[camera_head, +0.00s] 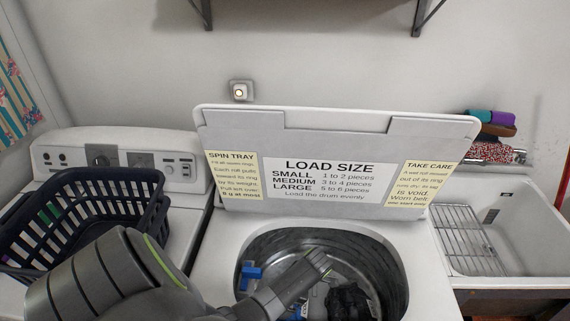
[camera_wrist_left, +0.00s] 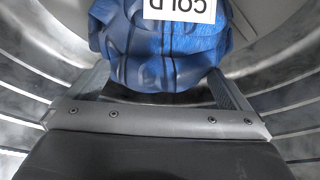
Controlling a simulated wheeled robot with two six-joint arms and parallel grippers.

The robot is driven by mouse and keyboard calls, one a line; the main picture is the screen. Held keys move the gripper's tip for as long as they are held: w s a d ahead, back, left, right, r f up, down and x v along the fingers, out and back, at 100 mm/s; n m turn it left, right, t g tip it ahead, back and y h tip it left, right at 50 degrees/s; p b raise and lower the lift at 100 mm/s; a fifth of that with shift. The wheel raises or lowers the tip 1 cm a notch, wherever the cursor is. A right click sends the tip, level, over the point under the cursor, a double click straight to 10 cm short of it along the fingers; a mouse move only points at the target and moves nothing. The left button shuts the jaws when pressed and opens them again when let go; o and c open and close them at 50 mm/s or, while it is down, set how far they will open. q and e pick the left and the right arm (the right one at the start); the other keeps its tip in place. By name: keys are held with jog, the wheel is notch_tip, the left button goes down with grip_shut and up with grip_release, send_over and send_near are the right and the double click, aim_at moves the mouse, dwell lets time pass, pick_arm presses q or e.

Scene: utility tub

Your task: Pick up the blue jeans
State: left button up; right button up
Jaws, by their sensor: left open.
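A bundle of blue cloth with dark folds (camera_wrist_left: 160,55), which looks like the blue jeans, lies in the metal drum in the left wrist view. A white tag reading COLD (camera_wrist_left: 180,9) shows upside down at its top. My left gripper (camera_head: 318,262) reaches down into the washer drum (camera_head: 385,262). It is open, with its fingers on either side of the near part of the blue bundle; I cannot tell whether they touch it. In the head view my arm hides most of this bundle. My right gripper is out of view.
A small blue object (camera_head: 250,271) sits at the drum's left side, and dark cloth (camera_head: 348,300) lies at its lower right. The raised lid (camera_head: 330,122) stands behind. A dark basket (camera_head: 150,222) is left; a white sink (camera_head: 520,218) with a wire rack (camera_head: 460,240) is right.

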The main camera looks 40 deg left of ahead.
pick_arm(q)
jog(key=c, duration=1.8)
jog(key=shift+w+r, duration=0.15)
jog(key=shift+r, duration=0.05)
jog(key=shift+w+d+r+b, duration=0.1)
jog(key=shift+d+r+b, duration=0.1)
jog(key=shift+b, duration=0.1)
notch_tip(320, 180, up, 11)
jog(key=p, duration=0.2)
jog(key=w+d+b, duration=0.4)
jog(key=w+d, duration=0.8)
jog(key=d, duration=0.3)
jog(key=shift+w+b, duration=0.3)
jog(key=shift+b, duration=0.1)
